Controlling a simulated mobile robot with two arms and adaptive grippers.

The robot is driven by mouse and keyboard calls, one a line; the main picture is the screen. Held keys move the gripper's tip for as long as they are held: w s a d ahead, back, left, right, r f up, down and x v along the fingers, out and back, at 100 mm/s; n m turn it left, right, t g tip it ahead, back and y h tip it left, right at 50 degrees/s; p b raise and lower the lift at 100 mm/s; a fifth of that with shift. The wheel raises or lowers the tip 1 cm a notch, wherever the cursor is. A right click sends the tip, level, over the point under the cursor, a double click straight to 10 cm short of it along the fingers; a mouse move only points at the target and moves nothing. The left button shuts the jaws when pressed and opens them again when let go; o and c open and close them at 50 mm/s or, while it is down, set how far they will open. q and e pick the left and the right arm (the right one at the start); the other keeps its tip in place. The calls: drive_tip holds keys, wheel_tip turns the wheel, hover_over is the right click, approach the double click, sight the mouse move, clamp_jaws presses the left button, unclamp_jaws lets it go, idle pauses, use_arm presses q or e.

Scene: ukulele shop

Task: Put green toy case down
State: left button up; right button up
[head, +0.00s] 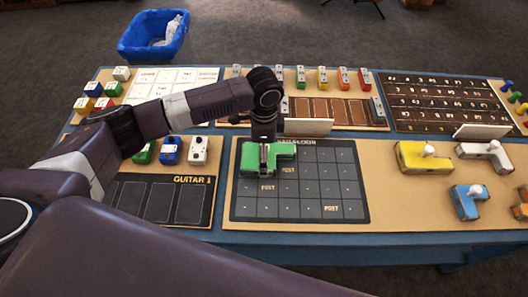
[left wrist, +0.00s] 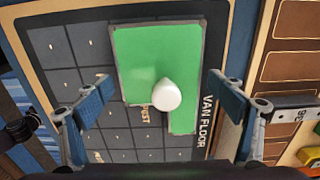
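The green toy case (head: 283,151) is an L-shaped block lying flat on the top left part of the dark VAN FLOOR grid (head: 345,189). In the left wrist view the green case (left wrist: 145,50) shows its white knob, and part of the word POST shows beside it. My left gripper (head: 264,150) is directly above the case. Its two blue-padded fingers (left wrist: 168,92) are spread wide on either side of the knob and touch neither it nor the case. The left gripper hides part of the case in the head view. My right gripper is not in view.
Yellow (head: 424,158), white (head: 487,156) and blue (head: 468,201) cases stand on the board at right. A GUITAR 1 panel (head: 160,198) with small pedals lies at left. Small upright signs (head: 309,127) stand behind the grid. The grid's lower and right cells are clear.

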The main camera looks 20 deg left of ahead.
use_arm(q)
drive_tip(key=shift+r, duration=0.15)
wheel_tip(320, 180, up, 12)
drive_tip(key=shift+b, duration=1)
